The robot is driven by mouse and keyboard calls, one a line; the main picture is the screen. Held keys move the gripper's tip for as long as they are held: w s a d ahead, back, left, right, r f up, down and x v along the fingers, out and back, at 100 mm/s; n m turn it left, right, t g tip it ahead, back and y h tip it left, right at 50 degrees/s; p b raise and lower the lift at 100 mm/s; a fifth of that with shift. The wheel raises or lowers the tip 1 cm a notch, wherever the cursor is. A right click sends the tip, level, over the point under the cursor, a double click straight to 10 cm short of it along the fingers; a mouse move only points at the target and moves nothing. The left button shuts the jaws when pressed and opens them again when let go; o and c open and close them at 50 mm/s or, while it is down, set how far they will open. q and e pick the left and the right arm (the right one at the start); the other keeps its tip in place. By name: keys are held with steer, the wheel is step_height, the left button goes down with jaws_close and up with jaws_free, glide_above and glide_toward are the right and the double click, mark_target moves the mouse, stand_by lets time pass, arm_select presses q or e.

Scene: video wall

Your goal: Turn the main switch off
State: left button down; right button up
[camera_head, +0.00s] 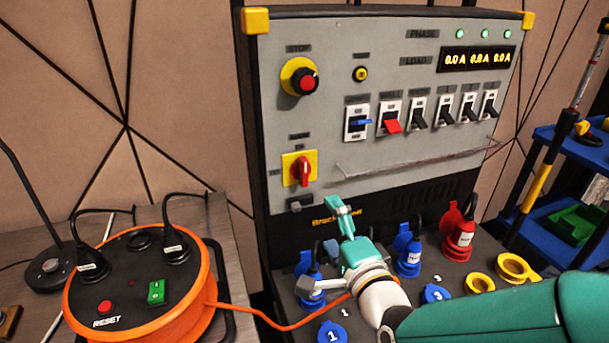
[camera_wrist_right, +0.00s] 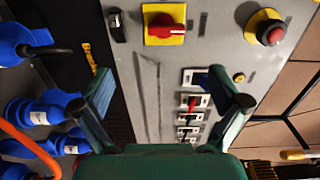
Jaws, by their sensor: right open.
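The main switch (camera_head: 303,171) is a red rotary knob on a yellow plate, at the lower left of the grey panel. Its handle stands upright in the head view. In the right wrist view the main switch (camera_wrist_right: 165,26) is at the top, with its handle lying sideways in that turned picture. My right gripper (camera_head: 336,225) is open and empty, below and to the right of the switch, apart from it. In the right wrist view my right gripper (camera_wrist_right: 157,82) shows two spread fingers with the panel beyond them. My left gripper is not in view.
A red stop button (camera_head: 307,82) is above the switch, and a row of breakers (camera_head: 420,110) to its right. A metal bar (camera_head: 420,155) runs below the breakers. Blue plugs (camera_head: 407,250) and a red plug (camera_head: 459,232) stand below. An orange cable reel (camera_head: 140,285) is at left.

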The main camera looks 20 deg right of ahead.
mark_target(306, 176)
steer(key=w+p, duration=0.1)
steer(key=w, duration=0.4)
steer(key=w+p, duration=0.2)
steer(key=w, duration=0.4)
steer(key=w+p, duration=0.2)
steer(key=w, duration=0.3)
steer(key=shift+w+a+r, duration=0.2)
steer(key=shift+w+r, duration=0.1)
steer(key=shift+r, duration=0.05)
